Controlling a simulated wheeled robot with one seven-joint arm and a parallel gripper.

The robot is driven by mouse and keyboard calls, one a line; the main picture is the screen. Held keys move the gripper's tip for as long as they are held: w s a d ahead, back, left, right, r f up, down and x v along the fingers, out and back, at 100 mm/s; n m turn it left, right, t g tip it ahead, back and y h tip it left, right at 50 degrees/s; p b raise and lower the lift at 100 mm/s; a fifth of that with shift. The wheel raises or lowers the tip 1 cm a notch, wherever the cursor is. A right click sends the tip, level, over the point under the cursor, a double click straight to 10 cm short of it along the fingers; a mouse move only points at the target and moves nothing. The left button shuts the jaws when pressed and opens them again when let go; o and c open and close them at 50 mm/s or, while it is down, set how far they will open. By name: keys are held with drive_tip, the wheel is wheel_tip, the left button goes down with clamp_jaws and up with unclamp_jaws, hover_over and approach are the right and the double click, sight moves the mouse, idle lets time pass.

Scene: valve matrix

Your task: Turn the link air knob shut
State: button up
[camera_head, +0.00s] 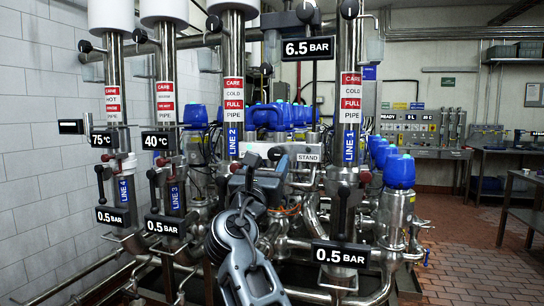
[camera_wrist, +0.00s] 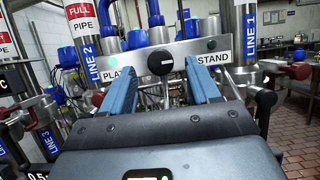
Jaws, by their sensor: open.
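A round black knob (camera_wrist: 160,62) with a short pale horizontal mark sits on a grey metal plate (camera_wrist: 180,50) in the wrist view. The plate carries a partly hidden label beginning "PLA" at left and a "STAND" label at right. No label naming link air is readable. In the head view the knob (camera_head: 276,154) shows left of the "STAND" label. My gripper (camera_wrist: 165,72) is open, with one blue finger on each side of the knob in the picture. Nothing is held. I cannot tell whether the fingers touch it or how deep they reach.
Steel pipes marked LINE 1 (camera_head: 350,110) and LINE 2 (camera_head: 233,110) flank the plate. Black-handled valves, 0.5 BAR signs (camera_head: 340,255) and a blue-capped unit (camera_head: 399,172) crowd the front. Open tiled floor (camera_head: 465,265) lies at the right.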

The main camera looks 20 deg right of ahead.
sight(275, 154)
drive_tip(key=shift+x, duration=1.4)
drive_tip(key=shift+c, duration=0.2)
drive_tip(key=c, duration=1)
drive_tip(key=shift+f, duration=0.1)
